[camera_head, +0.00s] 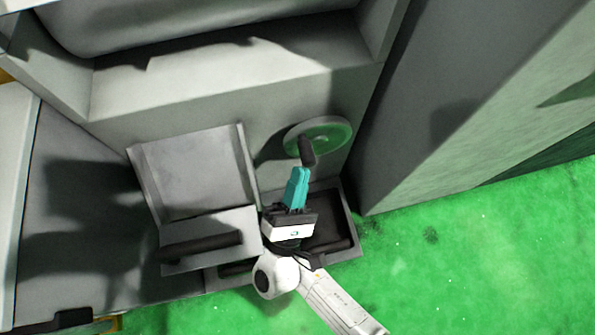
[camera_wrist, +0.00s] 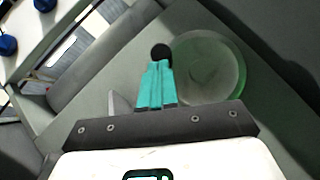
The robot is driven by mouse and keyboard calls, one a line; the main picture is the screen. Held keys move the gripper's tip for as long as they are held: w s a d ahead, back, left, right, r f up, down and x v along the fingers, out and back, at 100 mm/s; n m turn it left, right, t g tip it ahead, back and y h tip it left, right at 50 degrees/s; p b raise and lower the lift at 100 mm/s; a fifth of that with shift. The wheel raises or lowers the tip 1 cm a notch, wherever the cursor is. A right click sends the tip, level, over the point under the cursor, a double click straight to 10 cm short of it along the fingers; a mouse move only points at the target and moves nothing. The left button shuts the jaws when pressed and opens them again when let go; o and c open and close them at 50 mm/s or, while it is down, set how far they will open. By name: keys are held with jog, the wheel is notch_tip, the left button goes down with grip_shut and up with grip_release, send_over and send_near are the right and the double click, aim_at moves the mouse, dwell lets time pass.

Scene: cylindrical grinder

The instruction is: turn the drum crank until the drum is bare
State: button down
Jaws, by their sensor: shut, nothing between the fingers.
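The crank is a round greenish wheel (camera_head: 335,133) on the grey machine wall, with a black handle (camera_head: 306,151) sticking out from it. The wrist view also shows the wheel (camera_wrist: 215,65) and the round black end of the handle (camera_wrist: 161,52). My gripper (camera_head: 300,172) has teal fingers, shut and empty. Its tips lie at the handle's near end in the head view. In the wrist view the fingers (camera_wrist: 156,66) end just below the handle's black end. I cannot tell whether they touch it. I cannot make out the drum for sure.
A grey open tray (camera_head: 195,175) with a dark bar on its front stands left of my gripper. A dark open bin (camera_head: 350,225) lies below the wheel, partly behind my gripper. A tall grey cabinet (camera_head: 440,110) rises on the right. Green floor (camera_head: 470,250) is clear at the lower right.

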aim_at(310, 163)
jog(key=shift+w+d+r+p, duration=0.1)
jog(key=shift+d+r+p, duration=0.15)
jog(key=shift+r+p, duration=0.25)
jog(key=shift+w+d+r+p, duration=0.1)
jog(key=shift+d+r+p, duration=0.2)
jog(key=shift+r, duration=0.4)
jog(key=shift+d+r+m+g+h, duration=0.15)
jog(key=shift+m+g+h, duration=0.1)
jog(key=shift+m+h, duration=0.25)
jog(key=shift+r+m+g+h, duration=0.15)
jog(key=shift+m+g+h, duration=0.15)
jog(key=shift+m, duration=0.4)
jog(key=shift+w+d+r+p, duration=0.2)
jog(key=shift+d+r+p, duration=0.15)
jog(key=shift+d+p, duration=0.25)
